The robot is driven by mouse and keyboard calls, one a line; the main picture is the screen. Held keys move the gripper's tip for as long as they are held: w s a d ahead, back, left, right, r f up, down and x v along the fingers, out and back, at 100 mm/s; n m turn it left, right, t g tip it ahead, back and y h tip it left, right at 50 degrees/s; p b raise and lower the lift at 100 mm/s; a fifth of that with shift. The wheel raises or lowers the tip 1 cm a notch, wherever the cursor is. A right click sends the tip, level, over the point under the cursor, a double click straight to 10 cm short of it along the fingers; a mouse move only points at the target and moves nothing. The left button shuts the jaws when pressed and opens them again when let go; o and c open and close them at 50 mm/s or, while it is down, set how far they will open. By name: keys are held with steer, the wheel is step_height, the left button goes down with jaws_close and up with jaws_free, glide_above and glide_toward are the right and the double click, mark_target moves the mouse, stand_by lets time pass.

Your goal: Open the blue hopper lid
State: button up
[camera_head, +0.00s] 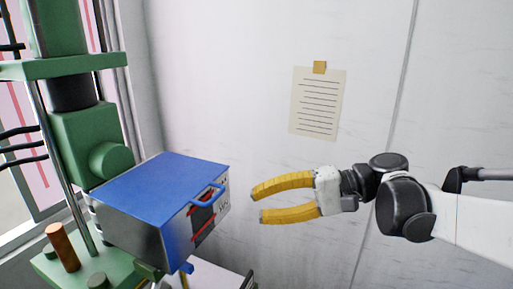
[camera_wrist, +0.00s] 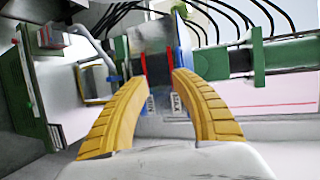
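The hopper is a grey metal box (camera_head: 138,237) at the lower left of the head view, with its blue lid (camera_head: 155,188) lying flat over the top. My gripper (camera_head: 256,205) has two yellow fingers, spread apart and empty. It is to the right of the handle, pointing left, with a gap between them. In the wrist view, the blue lid's edge (camera_wrist: 184,40) and red-marked hopper side show beyond the open fingers (camera_wrist: 162,78). The handle is hard to make out there.
A green machine column (camera_head: 85,140) with a green crossbar (camera_head: 65,66) stands left of the hopper. A white wall with a taped paper note (camera_head: 318,103) is behind. Dark cables (camera_wrist: 130,12) run across the wrist view's top. Space around my gripper looks clear.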

mark_target(218, 196)
steer(key=shift+g+y, duration=0.3)
steer(key=shift+y, duration=0.1)
steer(key=a, duration=0.3)
steer(key=a+p, duration=0.1)
steer(key=a, duration=0.2)
steer(key=w+a+r+p, duration=0.1)
steer(key=a, duration=0.2)
steer(key=shift+a, duration=0.4)
jaws_close()
